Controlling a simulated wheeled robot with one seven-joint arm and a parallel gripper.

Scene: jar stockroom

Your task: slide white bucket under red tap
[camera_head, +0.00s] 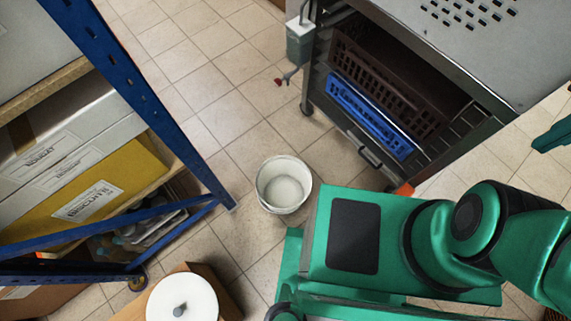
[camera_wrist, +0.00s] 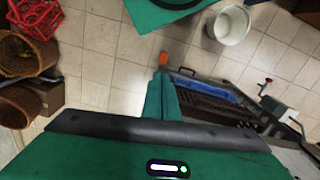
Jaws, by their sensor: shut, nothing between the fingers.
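The white bucket (camera_head: 284,202) stands upright on the tiled floor in the head view, just in front of my green base. It also shows at the top of the wrist view (camera_wrist: 229,27). The floor under the tap is bare. My gripper (camera_wrist: 163,97) is shut and empty in the wrist view, well apart from the bucket and the tap.
A blue-framed shelf (camera_head: 130,90) with boxes stands left of the bucket. The metal rack (camera_head: 450,50) holds a blue crate (camera_head: 370,115) and brown crates. A white-lidded drum (camera_head: 183,300) is at the bottom. Open floor lies between bucket and tap. Wicker baskets (camera_wrist: 30,55) stand elsewhere.

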